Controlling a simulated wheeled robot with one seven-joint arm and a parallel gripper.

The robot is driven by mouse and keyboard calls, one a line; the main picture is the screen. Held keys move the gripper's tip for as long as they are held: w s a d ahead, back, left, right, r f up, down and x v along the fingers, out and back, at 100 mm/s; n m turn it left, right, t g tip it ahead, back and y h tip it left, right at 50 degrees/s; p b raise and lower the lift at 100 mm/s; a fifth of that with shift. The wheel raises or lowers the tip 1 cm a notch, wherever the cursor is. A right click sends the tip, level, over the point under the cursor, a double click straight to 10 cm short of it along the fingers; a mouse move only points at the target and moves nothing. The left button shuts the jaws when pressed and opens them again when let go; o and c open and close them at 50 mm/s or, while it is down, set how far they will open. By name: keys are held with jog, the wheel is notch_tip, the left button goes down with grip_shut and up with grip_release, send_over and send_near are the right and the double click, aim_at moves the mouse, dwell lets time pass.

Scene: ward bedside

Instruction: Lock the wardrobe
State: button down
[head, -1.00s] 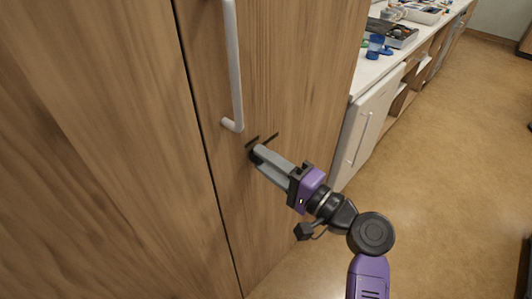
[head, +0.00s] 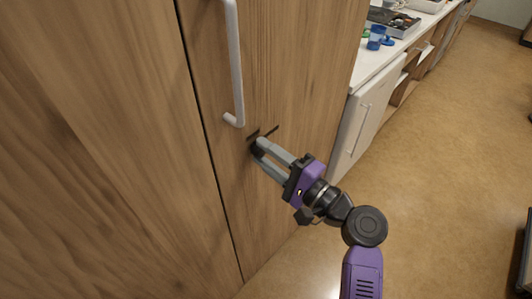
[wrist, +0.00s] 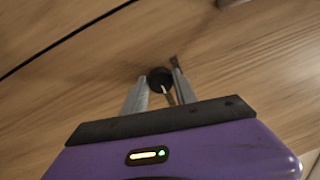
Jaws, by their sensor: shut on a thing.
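The wardrobe (head: 285,65) has a wood-grain door with a long pale bar handle (head: 236,70). In the wrist view my gripper (wrist: 161,82) points straight at the knob. A thin pale piece shows between the fingers, not clear what.
A seam runs down the wardrobe left of the handle. A white counter (head: 372,70) with a tray (head: 394,22) and blue cups (head: 377,37) stands to the right, above a white cabinet door (head: 358,125).

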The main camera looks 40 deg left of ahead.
jog(key=c, duration=1)
grip_release()
jog(key=shift+o, duration=0.2)
jog(key=d, duration=0.7)
jog(key=shift+s+d+f+b, duration=0.3)
jog(key=shift+d+f+b, duration=0.05)
jog(key=shift+d+f, duration=0.05)
